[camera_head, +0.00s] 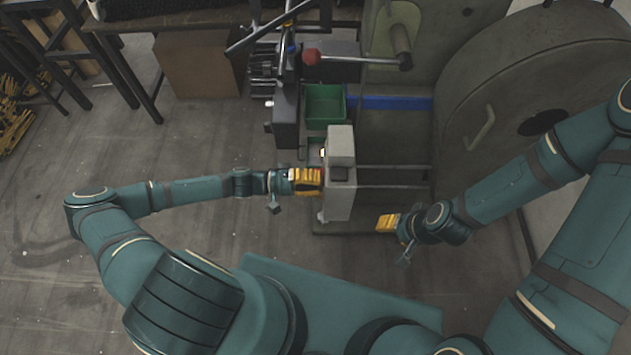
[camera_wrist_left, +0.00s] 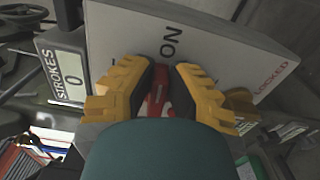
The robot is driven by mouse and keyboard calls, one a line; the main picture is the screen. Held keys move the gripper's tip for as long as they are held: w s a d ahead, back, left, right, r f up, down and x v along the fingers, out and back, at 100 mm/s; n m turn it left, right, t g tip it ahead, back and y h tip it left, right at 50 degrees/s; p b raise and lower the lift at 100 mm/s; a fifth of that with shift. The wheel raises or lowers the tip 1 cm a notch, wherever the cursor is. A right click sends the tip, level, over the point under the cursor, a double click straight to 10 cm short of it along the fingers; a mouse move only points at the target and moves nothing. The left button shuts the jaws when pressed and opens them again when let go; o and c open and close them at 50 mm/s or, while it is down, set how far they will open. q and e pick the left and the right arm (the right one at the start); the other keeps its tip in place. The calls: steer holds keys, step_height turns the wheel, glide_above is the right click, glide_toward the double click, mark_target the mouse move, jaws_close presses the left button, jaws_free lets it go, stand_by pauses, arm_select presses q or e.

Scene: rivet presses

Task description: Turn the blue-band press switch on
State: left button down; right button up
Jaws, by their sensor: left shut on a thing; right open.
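The blue-band press has its blue band (camera_head: 390,103) across its front in the head view. A grey box (camera_head: 341,146) stands at its near side. My left gripper (camera_head: 316,180) is at the left face of this box. In the left wrist view, its yellow fingers (camera_wrist_left: 163,85) are closed on a red switch handle (camera_wrist_left: 157,98). The handle sits on a pale panel (camera_wrist_left: 205,40) with ON printed beyond the fingertips and LOCKED in red at the right. The fingers hide most of the handle, so its exact setting cannot be told. My right gripper (camera_head: 385,222) is open and empty, right of the box.
A counter marked STROKES (camera_wrist_left: 68,80) reads 0 beside the panel. A green bin (camera_head: 325,105) and a red-knobbed lever (camera_head: 312,57) are behind the box. A large round wheel housing (camera_head: 490,90) stands at the right.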

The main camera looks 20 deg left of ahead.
arm_select(q)
steer(key=shift+f+m, duration=0.1)
steer(key=shift+m, duration=0.5)
steer(key=c, duration=0.9)
jaws_free()
steer(key=shift+c, duration=0.2)
steer(key=v, duration=1.2)
